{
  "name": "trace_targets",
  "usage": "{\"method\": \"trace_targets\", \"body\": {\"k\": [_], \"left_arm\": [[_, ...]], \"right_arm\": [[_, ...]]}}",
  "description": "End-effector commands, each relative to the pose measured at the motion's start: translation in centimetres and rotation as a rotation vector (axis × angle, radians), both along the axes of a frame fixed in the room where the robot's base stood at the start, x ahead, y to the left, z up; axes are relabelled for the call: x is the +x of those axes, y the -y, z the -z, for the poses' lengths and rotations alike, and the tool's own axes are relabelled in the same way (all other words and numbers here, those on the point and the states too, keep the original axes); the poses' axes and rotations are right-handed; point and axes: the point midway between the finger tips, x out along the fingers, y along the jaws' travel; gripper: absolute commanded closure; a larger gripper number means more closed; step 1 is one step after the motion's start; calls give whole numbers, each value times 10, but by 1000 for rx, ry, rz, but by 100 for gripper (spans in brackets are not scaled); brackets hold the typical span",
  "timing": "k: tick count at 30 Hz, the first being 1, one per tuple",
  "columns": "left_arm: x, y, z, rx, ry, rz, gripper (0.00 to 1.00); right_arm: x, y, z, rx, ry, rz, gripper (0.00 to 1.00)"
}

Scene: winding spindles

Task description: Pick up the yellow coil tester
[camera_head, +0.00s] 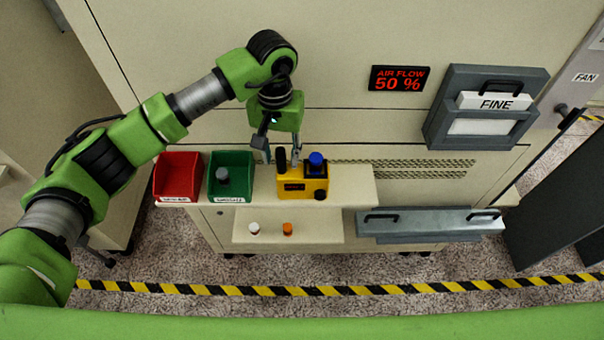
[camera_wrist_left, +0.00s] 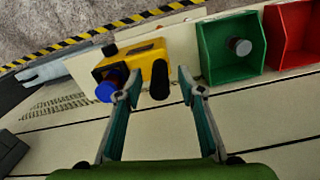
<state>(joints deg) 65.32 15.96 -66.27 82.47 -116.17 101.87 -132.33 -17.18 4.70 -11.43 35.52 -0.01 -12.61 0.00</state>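The yellow coil tester (camera_head: 291,187) stands upright on the beige shelf, with a black post-like grip (camera_head: 281,160) on its left and a blue knob (camera_head: 316,160) on its right. The tester also shows in the left wrist view (camera_wrist_left: 143,56), with its black grip (camera_wrist_left: 160,80) between my fingers in the picture. My left gripper (camera_head: 280,154) is open and empty, at the height of the grip's top. In the left wrist view the left gripper (camera_wrist_left: 159,82) has its fingers apart on either side of the grip; contact is not visible. My right gripper is out of view.
A green bin (camera_head: 231,160) holding a grey spool (camera_head: 222,176) and a red bin (camera_head: 177,171) stand left of the tester. A lower shelf (camera_head: 325,234) carries a white and an orange small item. The cabinet wall rises close behind. The shelf right of the tester is clear.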

Motion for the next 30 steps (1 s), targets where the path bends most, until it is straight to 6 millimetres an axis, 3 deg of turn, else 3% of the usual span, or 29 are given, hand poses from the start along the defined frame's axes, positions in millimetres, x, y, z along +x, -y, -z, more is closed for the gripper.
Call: {"method": "trace_targets", "body": {"k": [10,11,15,30], "left_arm": [[0,0,12,0,1,1,64],[0,0,12,0,1,1,67],[0,0,12,0,1,1,100],[1,0,7,-1,4,0,100]], "right_arm": [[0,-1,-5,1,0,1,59],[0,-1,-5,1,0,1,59],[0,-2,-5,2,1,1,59],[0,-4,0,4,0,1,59]]}}
